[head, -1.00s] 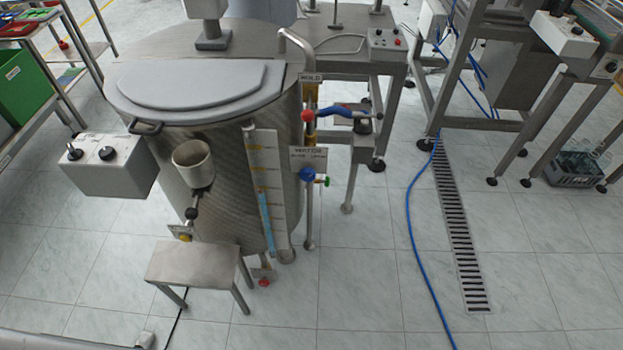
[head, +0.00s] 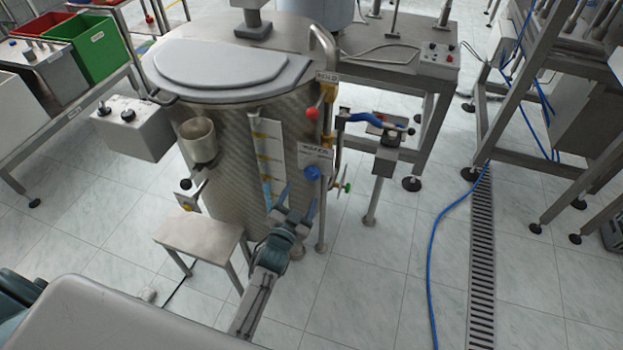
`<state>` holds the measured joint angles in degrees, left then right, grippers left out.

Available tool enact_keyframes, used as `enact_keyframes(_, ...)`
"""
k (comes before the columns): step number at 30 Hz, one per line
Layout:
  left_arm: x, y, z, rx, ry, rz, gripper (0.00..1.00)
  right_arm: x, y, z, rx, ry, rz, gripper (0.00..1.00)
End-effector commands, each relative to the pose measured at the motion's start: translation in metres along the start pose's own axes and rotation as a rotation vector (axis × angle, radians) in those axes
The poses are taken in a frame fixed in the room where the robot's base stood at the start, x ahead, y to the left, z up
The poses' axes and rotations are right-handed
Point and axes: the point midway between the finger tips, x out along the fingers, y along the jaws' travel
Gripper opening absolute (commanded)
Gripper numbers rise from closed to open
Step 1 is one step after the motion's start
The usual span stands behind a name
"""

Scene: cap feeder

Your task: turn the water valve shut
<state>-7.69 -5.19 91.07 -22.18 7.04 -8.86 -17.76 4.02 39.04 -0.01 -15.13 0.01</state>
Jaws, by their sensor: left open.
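The blue round knob (head: 312,173) sits just below a small white label plate (head: 316,155) on the pipework at the right side of the steel tank (head: 240,165). My left gripper (head: 299,196) reaches up from the bottom of the head view, with two blue fingertips spread apart. It is open and empty, slightly below and left of the knob in the picture. I see no clear contact, and the depth gap is hard to judge. A small green handle (head: 345,187) is right of the knob. My right gripper is not in view.
A red knob (head: 312,113) is higher on the pipework, near a blue curved handle (head: 375,119). A gauge board (head: 270,150) is on the tank front. A step stool (head: 199,238) stands left of my arm. A blue hose (head: 432,260) crosses the open floor at right.

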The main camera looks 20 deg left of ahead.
Motion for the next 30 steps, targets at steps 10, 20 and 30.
enact_keyframes(10, 0.063, 0.001, 0.001, -0.001, 0.0, 0.0, 0.65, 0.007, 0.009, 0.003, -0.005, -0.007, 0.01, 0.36)
enact_keyframes(20, 0.078, 0.001, 0.001, 0.0, -0.003, 0.001, 0.65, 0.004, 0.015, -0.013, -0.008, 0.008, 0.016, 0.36)
enact_keyframes(30, 0.078, 0.001, 0.001, 0.0, -0.002, 0.001, 0.27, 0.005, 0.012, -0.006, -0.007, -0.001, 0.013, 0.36)
